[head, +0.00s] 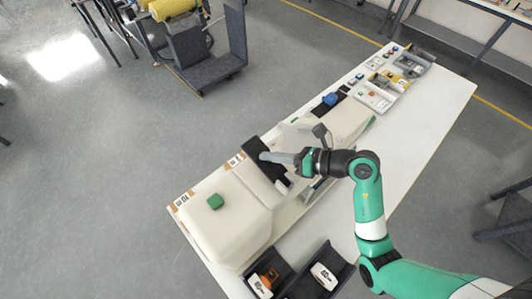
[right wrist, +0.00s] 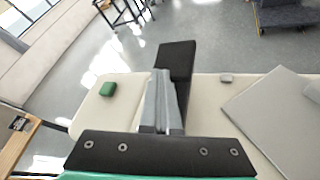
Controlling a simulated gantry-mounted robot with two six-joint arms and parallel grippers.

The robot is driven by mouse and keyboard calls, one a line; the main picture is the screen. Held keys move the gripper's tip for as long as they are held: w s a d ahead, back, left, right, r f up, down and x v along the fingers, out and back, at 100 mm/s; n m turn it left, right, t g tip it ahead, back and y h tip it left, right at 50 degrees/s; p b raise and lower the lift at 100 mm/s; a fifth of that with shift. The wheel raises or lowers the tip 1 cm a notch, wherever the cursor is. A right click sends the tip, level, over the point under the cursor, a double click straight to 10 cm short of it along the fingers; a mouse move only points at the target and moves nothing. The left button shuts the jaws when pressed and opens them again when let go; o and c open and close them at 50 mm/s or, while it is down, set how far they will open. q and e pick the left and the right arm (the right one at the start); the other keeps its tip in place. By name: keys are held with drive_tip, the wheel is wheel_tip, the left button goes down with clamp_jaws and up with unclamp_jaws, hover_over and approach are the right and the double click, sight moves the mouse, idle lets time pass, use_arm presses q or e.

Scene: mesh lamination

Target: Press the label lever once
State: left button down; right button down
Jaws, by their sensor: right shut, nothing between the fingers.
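A cream machine (head: 228,222) stands on the white table, with a green button (head: 215,201) on its left part. A dark flat paddle (head: 254,146) sticks up at the middle of the machine; it may be the label lever, but no marking settles this. My right gripper (head: 263,156) is shut and empty, with its fingertips over the paddle. In the right wrist view the grey fingers (right wrist: 163,78) overlap the black paddle (right wrist: 178,55); I cannot tell whether they touch. The green button (right wrist: 108,89) lies left of the fingers there. My left gripper is out of view.
A grey plate (right wrist: 268,110) lies right of the fingers in the right wrist view. Black trays with labelled blocks (head: 325,276) stand at the table's front. Small parts and trays (head: 401,68) sit at its far right end. A cart (head: 205,55) stands on the floor behind.

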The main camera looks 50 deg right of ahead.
sight(274, 166)
drive_tip(key=shift+w+f+b, duration=0.25)
drive_tip(key=shift+f+b, duration=0.15)
drive_tip(key=shift+f, duration=0.3)
idle(0.6)
drive_tip(key=shift+s+r+p, duration=0.2)
drive_tip(key=shift+r+p, duration=0.75)
drive_tip(key=shift+p, duration=0.25)
drive_tip(key=shift+s+a+r+p, duration=0.1)
drive_tip(key=shift+s+r+p, duration=0.25)
drive_tip(key=shift+r+p, duration=0.5)
drive_tip(key=shift+s+r+p, duration=0.35)
drive_tip(key=shift+r+p, duration=0.2)
drive_tip(key=shift+p, duration=0.45)
drive_tip(key=r+p, duration=0.1)
drive_tip(key=p, duration=0.1)
drive_tip(key=s+r+p, duration=0.1)
drive_tip(key=r+p, duration=0.1)
drive_tip(key=s+r+p, duration=0.1)
drive_tip(key=p, duration=0.1)
drive_tip(key=shift+s+r, duration=0.1)
drive_tip(key=shift+r, duration=0.1)
